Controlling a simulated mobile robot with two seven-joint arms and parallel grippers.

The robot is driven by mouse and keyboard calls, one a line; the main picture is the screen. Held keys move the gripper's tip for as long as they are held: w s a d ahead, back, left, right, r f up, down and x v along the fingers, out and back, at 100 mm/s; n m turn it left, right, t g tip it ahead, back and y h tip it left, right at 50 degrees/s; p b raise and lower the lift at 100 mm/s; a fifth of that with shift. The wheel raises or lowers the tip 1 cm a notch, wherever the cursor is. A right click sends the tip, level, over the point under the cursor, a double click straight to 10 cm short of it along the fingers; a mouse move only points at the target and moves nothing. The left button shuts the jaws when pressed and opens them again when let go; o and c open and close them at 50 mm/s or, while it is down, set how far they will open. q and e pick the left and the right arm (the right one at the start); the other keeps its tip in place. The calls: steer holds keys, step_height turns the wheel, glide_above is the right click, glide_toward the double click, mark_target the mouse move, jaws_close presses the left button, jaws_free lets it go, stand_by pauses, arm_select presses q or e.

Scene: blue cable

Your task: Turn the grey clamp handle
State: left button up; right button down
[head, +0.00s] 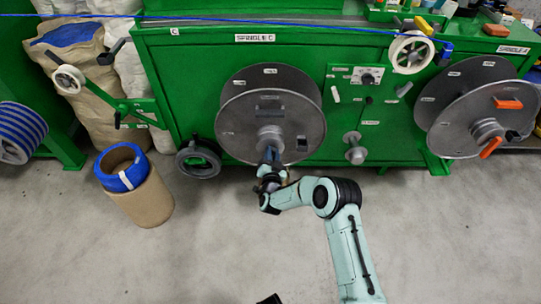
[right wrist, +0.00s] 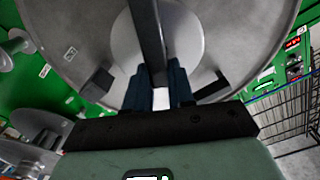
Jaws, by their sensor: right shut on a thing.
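The large grey reel (head: 235,125) stands on the front of the green machine, with its pale hub facing me. In the right wrist view, a dark grey bar, which I take to be the clamp handle (right wrist: 149,38), crosses in front of the hub (right wrist: 188,45). My right gripper (head: 270,155) is at the hub of this reel. In the right wrist view its two dark blue fingers (right wrist: 163,88) are shut on the end of the bar. In the head view the gripper hides much of the hub and handle.
A blue cable (head: 270,20) runs along the machine top to a white pulley (head: 410,52). A second grey reel with orange handles (head: 508,103) stands at right. The front floor is mostly clear.

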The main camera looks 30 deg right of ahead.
arm_select(q)
step_height(320, 180, down, 7)
steer(key=s+a+g+b, duration=0.1)
steer(key=s+a+b, duration=0.1)
steer(key=b, duration=0.2)
steer(key=shift+s+a+y, duration=0.15)
steer(key=shift+a+y, duration=0.05)
steer(key=shift+y, duration=0.1)
arm_select(e)
steer(key=shift+s+d+f+m, duration=0.15)
steer(key=shift+f+m, duration=0.1)
steer(key=shift+m, duration=1.8)
steer(key=shift+d+f+m, duration=0.1)
steer(key=shift+f+m, duration=0.15)
steer(key=shift+m, duration=1.85)
steer(key=shift+s+d+f+m, duration=0.15)
steer(key=shift+f+m, duration=0.1)
steer(key=shift+m, duration=1.8)
steer(key=shift+w, duration=0.1)
steer(key=c, duration=1)
jaws_free()
steer(key=shift+o, duration=0.2)
